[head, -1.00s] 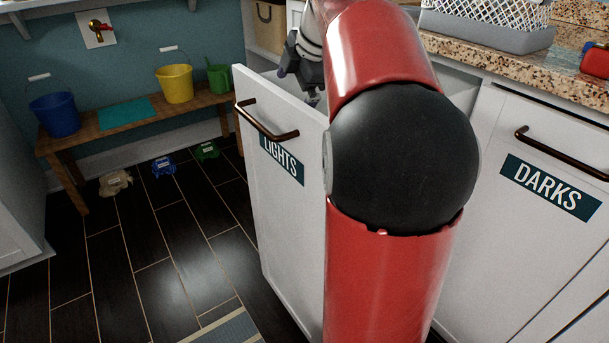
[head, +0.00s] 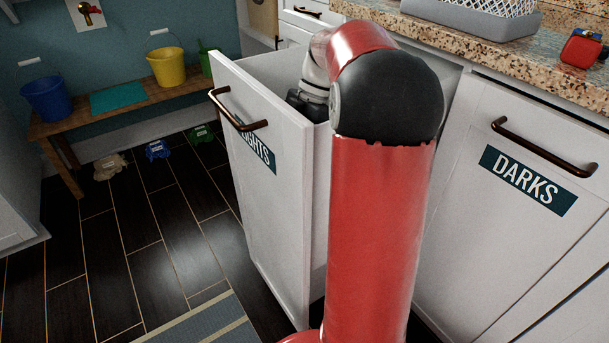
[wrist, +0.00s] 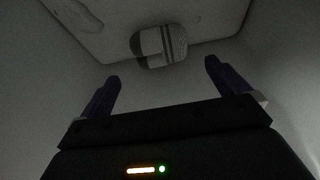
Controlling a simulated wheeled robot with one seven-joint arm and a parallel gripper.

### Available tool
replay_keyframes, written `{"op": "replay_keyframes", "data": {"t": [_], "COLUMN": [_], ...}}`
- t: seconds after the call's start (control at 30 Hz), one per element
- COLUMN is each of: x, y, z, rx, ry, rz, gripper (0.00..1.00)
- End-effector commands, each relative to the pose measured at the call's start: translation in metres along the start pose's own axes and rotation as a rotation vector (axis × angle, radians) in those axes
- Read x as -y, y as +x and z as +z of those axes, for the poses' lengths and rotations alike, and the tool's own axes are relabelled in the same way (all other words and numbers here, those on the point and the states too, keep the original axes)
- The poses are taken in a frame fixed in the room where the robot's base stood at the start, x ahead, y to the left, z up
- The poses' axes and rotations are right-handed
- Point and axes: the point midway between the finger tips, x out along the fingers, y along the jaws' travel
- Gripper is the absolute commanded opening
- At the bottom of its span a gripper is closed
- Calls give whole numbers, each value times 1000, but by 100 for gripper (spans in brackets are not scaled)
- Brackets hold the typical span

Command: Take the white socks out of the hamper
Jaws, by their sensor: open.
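The pull-out hamper marked LIGHTS (head: 262,200) stands open in the head view, with my arm reaching down into it. In the wrist view my gripper (wrist: 160,88) is inside the hamper, open and empty, its two dark fingers spread wide. A pale folded bundle with dark stripes (wrist: 162,45), which looks like the white socks, lies on the hamper floor (wrist: 100,30) beyond the fingertips. It is in line with the gap between the fingers and apart from them. In the head view the gripper's fingers and the socks are hidden by the hamper front and my arm.
A closed front marked DARKS (head: 530,180) is at the right under a granite counter (head: 480,50) with a basket (head: 480,15). Hamper walls rise close around my gripper. At the left, a wooden bench (head: 125,110) holds buckets; dark floor (head: 150,240) is open before it.

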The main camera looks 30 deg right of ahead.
Motion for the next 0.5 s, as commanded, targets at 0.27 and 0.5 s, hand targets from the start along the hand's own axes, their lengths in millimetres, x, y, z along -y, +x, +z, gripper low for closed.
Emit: {"op": "replay_keyframes", "data": {"t": [0.27,0.5], "x": [0,-2], "y": [21,53], "z": [0,-1], "rx": [0,-1], "ry": [1,0], "rz": [0,-2], "gripper": [100,100]}}
